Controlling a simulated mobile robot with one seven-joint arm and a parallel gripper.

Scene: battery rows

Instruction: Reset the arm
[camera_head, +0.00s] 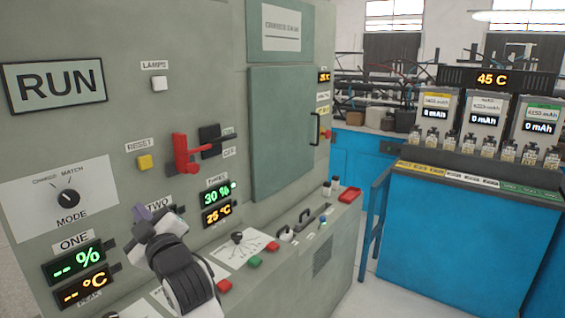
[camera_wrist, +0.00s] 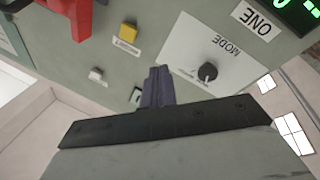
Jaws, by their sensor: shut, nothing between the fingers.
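My gripper (camera_head: 143,212) is in front of the grey control panel (camera_head: 110,120), just left of the TWO label, with its arm reaching up from the bottom. In the wrist view the dark purple fingers of my gripper (camera_wrist: 157,72) are together, with nothing between them. They point at the panel between the yellow button and the MODE knob. I cannot tell the gap to the panel, but no contact shows. The gripper hides most of the TWO readout.
The panel has a yellow RESET button (camera_head: 144,162), a red lever (camera_head: 187,155), a MODE knob (camera_head: 69,198) and a ledge with coloured buttons (camera_head: 254,262). A blue bench (camera_head: 470,240) with battery units stands to the right; floor shows between.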

